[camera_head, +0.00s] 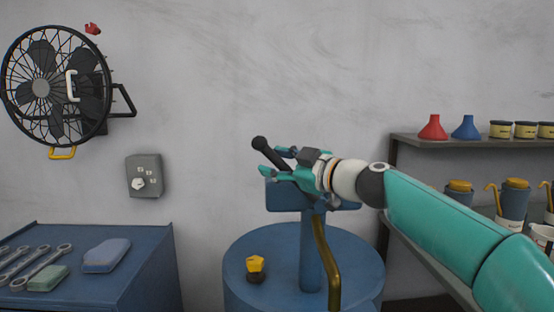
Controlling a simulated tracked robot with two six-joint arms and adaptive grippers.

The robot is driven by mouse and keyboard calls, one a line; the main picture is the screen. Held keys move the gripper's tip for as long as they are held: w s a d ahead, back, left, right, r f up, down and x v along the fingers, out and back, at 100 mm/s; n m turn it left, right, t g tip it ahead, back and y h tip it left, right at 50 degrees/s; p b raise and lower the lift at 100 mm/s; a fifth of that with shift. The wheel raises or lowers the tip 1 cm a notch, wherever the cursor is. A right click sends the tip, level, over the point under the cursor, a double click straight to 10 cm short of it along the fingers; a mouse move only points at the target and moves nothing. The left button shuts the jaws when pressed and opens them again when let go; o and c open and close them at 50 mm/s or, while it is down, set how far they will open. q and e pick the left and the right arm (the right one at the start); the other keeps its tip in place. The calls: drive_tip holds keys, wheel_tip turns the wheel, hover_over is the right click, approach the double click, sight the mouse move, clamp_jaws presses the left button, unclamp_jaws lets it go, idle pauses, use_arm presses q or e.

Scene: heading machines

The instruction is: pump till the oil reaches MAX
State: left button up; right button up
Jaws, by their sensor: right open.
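A blue drum (246,286) stands at the bottom centre with a blue pump (311,255) on its top. The pump's dark lever (268,152) points up and to the left and ends in a round black knob. My right gripper (271,162) is at the lever, its teal fingers open on either side of it below the knob. Whether a finger touches the lever cannot be told. A brass-coloured spout or hose (326,265) hangs down in front of the pump. No oil level or MAX mark can be made out. My left gripper is not in view.
A yellow cap (255,264) sits on the drum top. A shelf (465,141) with funnels and cans stands at right, behind my right arm. A fan (55,85) and switch box (145,175) are on the wall.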

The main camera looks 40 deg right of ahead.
clamp_jaws()
idle(0.3)
drive_tip(key=shift+d+f, duration=0.1)
